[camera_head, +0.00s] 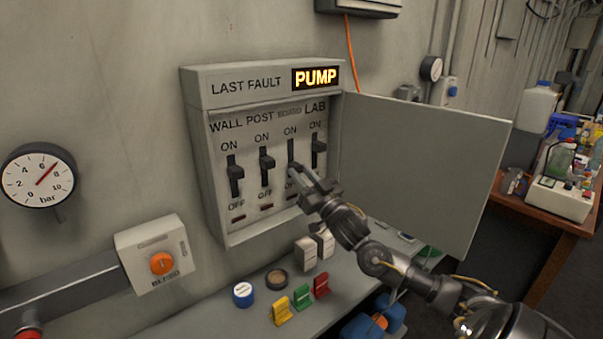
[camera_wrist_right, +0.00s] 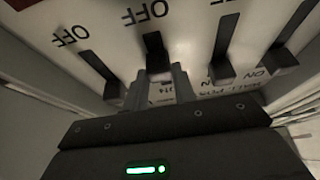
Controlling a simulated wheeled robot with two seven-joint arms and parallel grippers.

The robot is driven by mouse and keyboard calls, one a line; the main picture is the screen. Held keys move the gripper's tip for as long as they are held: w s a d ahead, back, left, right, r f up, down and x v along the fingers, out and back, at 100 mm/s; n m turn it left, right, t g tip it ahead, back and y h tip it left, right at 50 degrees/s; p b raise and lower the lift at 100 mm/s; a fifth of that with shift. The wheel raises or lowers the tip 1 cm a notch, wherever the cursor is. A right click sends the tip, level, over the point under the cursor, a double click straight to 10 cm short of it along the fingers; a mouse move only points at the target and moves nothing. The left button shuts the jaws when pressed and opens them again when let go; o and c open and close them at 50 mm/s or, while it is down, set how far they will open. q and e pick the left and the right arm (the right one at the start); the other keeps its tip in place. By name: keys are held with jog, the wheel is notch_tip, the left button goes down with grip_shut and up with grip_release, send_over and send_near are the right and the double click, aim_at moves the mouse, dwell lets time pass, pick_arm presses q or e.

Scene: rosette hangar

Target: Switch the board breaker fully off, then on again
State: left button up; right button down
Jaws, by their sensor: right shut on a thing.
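The breaker panel (camera_head: 222,220) is on the wall with its door open, showing levers labelled WALL, POST, BOARD and LAB. My right gripper (camera_head: 303,180) reaches in from the lower right and is shut on the board breaker lever (camera_wrist_right: 155,50). The lab lever (camera_head: 319,146) sits toward ON. My left gripper is not in view.
The wall lever (camera_head: 236,172) and post lever (camera_head: 267,163) are left of my gripper. The open panel door (camera_head: 425,165) stands close on the right of my arm.

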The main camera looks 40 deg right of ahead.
jog(key=shift+f, duration=0.2)
jog(key=c, duration=1.1)
grip_release()
jog(key=shift+b+v, duration=2.05)
jog(key=shift+v, duration=3.4)
jog(key=shift+r, duration=0.1)
